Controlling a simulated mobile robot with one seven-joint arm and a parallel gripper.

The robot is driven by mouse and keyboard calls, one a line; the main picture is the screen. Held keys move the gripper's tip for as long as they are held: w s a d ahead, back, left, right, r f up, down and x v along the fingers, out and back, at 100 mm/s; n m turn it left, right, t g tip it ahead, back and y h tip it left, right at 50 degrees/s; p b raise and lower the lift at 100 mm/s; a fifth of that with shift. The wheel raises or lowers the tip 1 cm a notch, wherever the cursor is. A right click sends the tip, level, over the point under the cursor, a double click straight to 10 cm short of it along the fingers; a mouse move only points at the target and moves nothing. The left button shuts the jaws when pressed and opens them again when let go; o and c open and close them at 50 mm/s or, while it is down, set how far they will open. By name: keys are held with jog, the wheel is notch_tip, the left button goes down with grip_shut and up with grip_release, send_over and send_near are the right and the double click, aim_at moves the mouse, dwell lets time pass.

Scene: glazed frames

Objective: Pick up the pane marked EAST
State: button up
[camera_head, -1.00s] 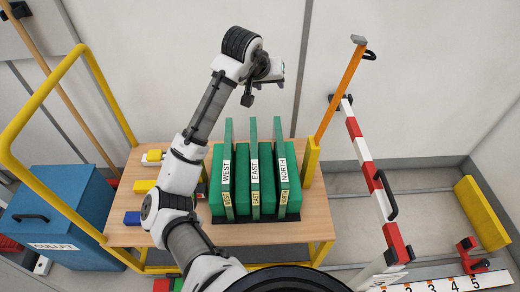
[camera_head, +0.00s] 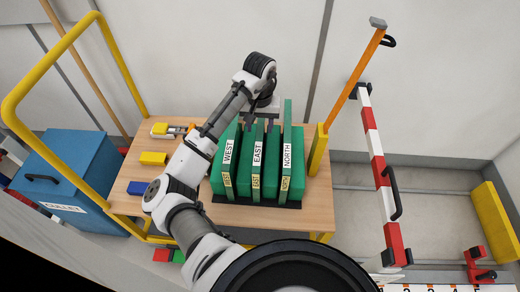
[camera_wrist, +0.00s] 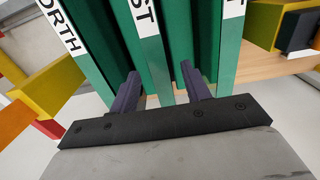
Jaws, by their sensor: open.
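The EAST pane (camera_head: 258,165) is a green upright slab with a white EAST label and a smaller yellow tag below. It stands between the WEST pane (camera_head: 229,165) and the NORTH pane (camera_head: 287,165) in a green rack with a dark base. My gripper (camera_head: 261,122) is open at the top of the EAST pane. In the wrist view, the two dark fingers (camera_wrist: 160,67) lie on either side of the middle pane (camera_wrist: 153,62), whose label shows only ST. Whether either finger touches it I cannot tell.
The rack stands on a wooden table (camera_head: 310,215) with a yellow post (camera_head: 317,150) close on its right. Yellow blocks (camera_head: 153,158) and a blue block (camera_head: 138,188) lie left. A blue CULLET bin (camera_head: 70,195) and a red-white barrier (camera_head: 378,170) flank the table.

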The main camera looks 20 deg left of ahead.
notch_tip(320, 180, down, 6)
jog(key=shift+s+r+p, duration=0.1)
jog(key=shift+r+p, duration=0.05)
jog(key=shift+p, duration=0.35)
grip_shut()
jog(key=shift+r, duration=0.1)
